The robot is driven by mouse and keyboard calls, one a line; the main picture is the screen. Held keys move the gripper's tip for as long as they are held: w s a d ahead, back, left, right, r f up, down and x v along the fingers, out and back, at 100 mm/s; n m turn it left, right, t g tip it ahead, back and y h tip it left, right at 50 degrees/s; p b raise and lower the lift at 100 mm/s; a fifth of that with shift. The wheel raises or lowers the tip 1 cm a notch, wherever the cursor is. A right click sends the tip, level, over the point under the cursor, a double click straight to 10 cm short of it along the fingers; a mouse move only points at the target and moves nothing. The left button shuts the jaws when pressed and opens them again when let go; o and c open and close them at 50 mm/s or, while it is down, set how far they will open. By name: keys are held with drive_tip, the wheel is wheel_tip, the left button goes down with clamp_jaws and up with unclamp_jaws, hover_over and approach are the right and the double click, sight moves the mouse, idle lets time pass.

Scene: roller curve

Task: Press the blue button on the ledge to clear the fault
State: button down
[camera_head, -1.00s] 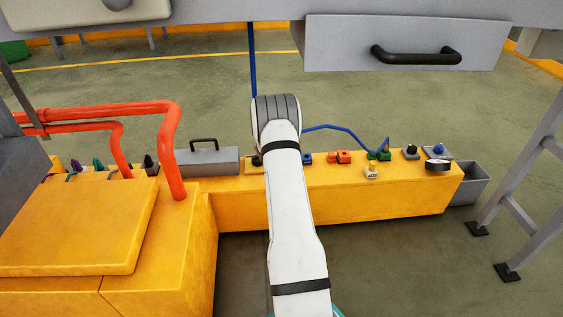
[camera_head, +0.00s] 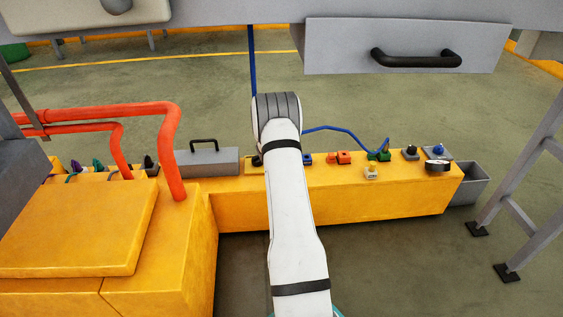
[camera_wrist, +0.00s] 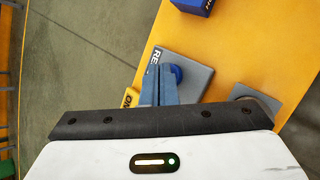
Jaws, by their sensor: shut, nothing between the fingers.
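In the wrist view the blue button (camera_wrist: 175,73) is a round blue cap on a grey plate (camera_wrist: 196,80) with partly hidden lettering starting "RE". My gripper (camera_wrist: 160,72) is shut and empty. Its blue-grey fingers lie over the plate and cover the left part of the button; whether they touch it I cannot tell. In the head view my white arm reaches over the yellow ledge (camera_head: 350,200) and hides my gripper. Another blue dome (camera_head: 438,149) on a grey plate shows near the ledge's right end.
A blue block (camera_wrist: 193,5) and a grey round part (camera_wrist: 257,98) flank the plate. In the head view, red and green parts, a black knob and a grey toolbox (camera_head: 205,162) line the ledge. Orange pipes (camera_head: 170,140) stand at left; a drawer (camera_head: 400,45) hangs above.

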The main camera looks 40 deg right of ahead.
drive_tip(key=shift+w+r, duration=0.1)
drive_tip(key=shift+r, duration=0.1)
drive_tip(key=shift+r+p, duration=1.65)
drive_tip(key=shift+r, duration=1)
drive_tip(key=shift+f, duration=0.1)
